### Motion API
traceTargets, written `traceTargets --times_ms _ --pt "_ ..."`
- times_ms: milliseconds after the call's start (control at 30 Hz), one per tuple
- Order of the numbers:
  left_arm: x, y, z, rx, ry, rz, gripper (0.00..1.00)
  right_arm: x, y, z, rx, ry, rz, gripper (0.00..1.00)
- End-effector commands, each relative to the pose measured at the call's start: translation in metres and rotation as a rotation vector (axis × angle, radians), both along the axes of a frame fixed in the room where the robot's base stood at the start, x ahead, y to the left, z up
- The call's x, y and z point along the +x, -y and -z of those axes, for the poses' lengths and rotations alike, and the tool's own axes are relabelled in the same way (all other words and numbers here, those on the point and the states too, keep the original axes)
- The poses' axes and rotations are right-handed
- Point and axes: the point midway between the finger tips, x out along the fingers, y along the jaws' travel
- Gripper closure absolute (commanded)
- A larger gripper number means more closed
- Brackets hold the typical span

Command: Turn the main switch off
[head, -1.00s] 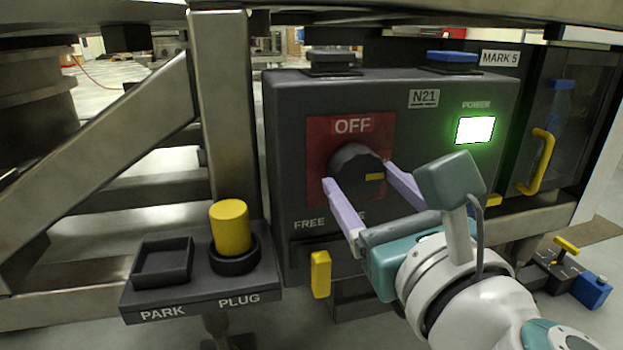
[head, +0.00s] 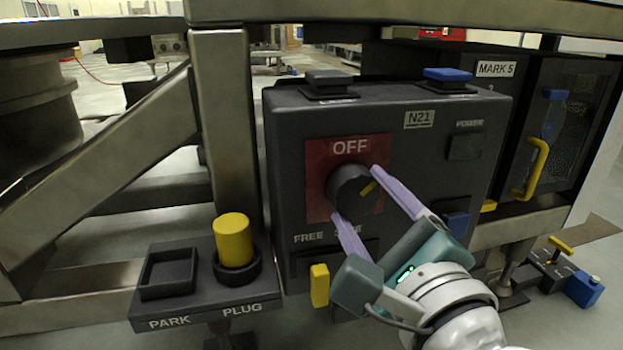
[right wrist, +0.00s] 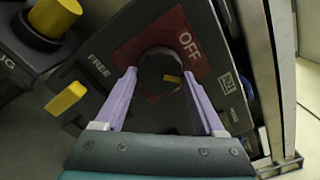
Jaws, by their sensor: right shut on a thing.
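The main switch (head: 345,187) is a round black knob with a yellow mark, on a red plate (head: 318,155) marked OFF. The right wrist view shows the knob (right wrist: 158,66) between the two fingers (right wrist: 159,80). The POWER lamp (head: 465,146) on the dark N21 box (head: 285,135) is dark. My left gripper is out of view.
A yellow plug (head: 233,240) stands in the PLUG socket beside the empty PARK socket (head: 168,274). A yellow handle (head: 319,286) sits below the switch. Steel frame beams (head: 225,130) stand to the left. A MARK 5 cabinet (head: 520,105) is at right.

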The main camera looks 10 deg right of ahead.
Motion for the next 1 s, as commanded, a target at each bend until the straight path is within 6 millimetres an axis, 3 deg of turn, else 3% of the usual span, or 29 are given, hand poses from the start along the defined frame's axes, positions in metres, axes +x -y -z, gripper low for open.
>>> traceTargets --times_ms 600,1000 --pt "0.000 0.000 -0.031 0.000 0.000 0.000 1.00 0.000 0.001 -0.004 -0.568 0.019 0.001 0.84" --pt "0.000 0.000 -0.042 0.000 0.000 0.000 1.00 0.000 0.001 -0.004 -0.793 0.026 0.001 0.84"
